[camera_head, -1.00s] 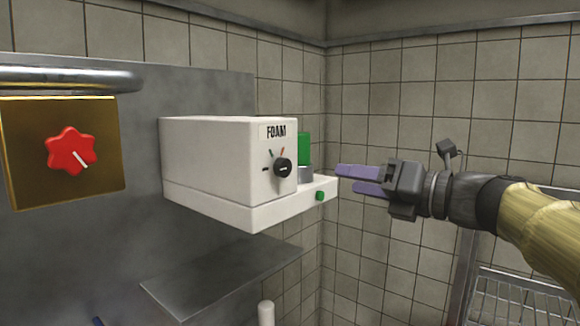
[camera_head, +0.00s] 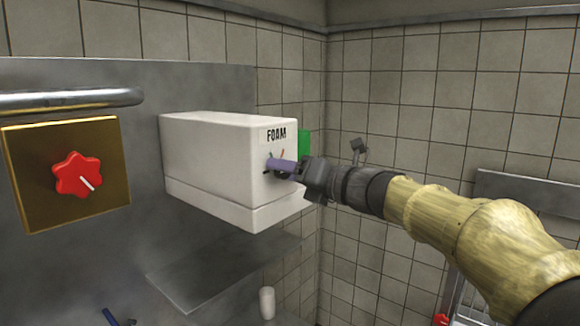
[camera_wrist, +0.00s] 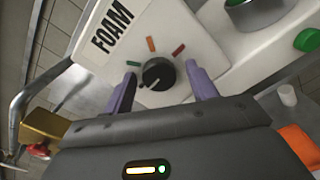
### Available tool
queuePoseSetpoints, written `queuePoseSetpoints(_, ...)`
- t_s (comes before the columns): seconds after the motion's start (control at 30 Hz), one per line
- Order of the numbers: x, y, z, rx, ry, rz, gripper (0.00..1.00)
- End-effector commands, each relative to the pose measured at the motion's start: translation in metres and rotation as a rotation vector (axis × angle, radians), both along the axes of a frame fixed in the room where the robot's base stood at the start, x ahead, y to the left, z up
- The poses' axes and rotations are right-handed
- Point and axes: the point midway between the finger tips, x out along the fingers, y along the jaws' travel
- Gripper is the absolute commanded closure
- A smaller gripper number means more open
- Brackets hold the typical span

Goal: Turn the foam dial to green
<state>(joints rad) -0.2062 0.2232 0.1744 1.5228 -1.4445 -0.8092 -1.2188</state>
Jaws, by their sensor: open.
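The black foam dial (camera_wrist: 158,74) is on the front of the white box labelled FOAM (camera_head: 215,160). In the wrist view, a green mark (camera_wrist: 132,63), an orange mark (camera_wrist: 151,44) and a dark red mark (camera_wrist: 179,50) stand around it. The dial's pale pointer line points down-left, away from the three coloured marks. My gripper (camera_wrist: 162,84) is open, with one purple finger on each side of the dial. I cannot tell whether the fingers touch it. In the head view, my gripper (camera_head: 283,166) hides most of the dial.
A red star-shaped knob (camera_head: 77,175) sits on a brass plate at the left. A metal shelf (camera_head: 215,275) is below the box.

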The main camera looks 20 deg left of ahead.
Motion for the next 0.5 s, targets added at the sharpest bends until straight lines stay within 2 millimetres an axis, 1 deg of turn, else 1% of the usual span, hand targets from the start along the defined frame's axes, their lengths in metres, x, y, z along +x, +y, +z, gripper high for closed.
queuePoseSetpoints(0.2,0.0,0.0001,-0.0001,0.001,0.0,-0.001,0.43)
queuePoseSetpoints(0.23,0.0,0.0001,-0.0001,0.001,0.0,-0.001,0.46)
queuePoseSetpoints(0.27,0.0,0.0001,-0.0001,0.001,0.0,-0.001,0.52)
queuePoseSetpoints(0.3,-0.0001,0.0,-0.0001,0.0,0.0,0.0,0.6)
queuePoseSetpoints(0.43,0.0,-0.0001,-0.0001,0.0,0.0,0.0,0.86)
queuePoseSetpoints(0.5,0.0,-0.0002,-0.0001,0.0,0.0,0.0,0.87)
